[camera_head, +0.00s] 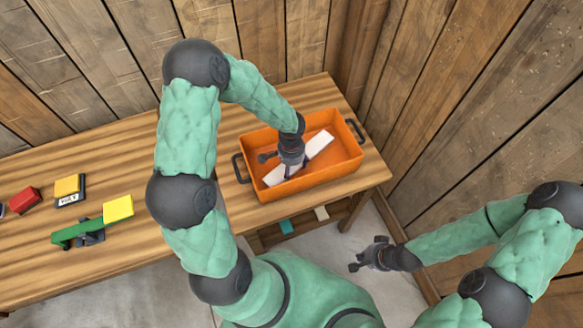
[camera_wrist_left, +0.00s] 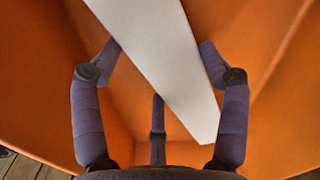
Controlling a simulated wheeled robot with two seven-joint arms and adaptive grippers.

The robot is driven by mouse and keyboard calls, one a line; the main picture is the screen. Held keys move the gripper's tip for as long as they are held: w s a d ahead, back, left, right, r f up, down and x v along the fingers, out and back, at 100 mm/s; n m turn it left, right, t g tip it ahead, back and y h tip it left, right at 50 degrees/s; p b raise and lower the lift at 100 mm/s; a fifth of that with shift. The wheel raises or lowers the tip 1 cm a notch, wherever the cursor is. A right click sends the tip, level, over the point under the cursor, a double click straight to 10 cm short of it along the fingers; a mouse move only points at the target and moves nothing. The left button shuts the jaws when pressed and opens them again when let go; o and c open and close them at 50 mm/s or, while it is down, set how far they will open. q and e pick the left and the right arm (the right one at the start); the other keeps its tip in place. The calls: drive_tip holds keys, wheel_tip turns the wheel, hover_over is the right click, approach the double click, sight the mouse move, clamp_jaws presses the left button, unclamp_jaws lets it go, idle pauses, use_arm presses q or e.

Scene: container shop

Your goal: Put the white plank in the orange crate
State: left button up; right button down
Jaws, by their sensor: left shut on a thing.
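The white plank (camera_head: 319,144) lies slantwise inside the orange crate (camera_head: 335,181), between its walls. My left gripper (camera_head: 289,164) reaches down into the crate and is shut on the plank near its middle, hiding part of it. In the left wrist view, the plank (camera_wrist_left: 160,50) runs between the dark fingers, with the orange crate (camera_wrist_left: 275,110) walls around it. Whether the plank touches the crate floor is hard to tell. My right gripper (camera_head: 366,256) hangs empty in front of the table's right end, its fingers apart.
The crate stands at the right end of the wooden table (camera_head: 130,180), with dark handles at its ends. A red block (camera_head: 24,200), yellow blocks (camera_head: 118,208) and a green tool (camera_head: 75,232) lie at the left. Wooden walls (camera_head: 460,90) close off the back and right.

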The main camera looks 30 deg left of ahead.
use_arm(q)
drive_tip(key=shift+f, duration=0.2)
drive_tip(key=o, duration=0.9)
drive_tip(key=shift+f, duration=0.15)
drive_tip(key=o, duration=0.4)
drive_tip(key=shift+r, duration=0.45)
wheel_tip(320, 180, up, 12)
drive_tip(key=p, duration=0.4)
drive_tip(key=shift+f, duration=0.2)
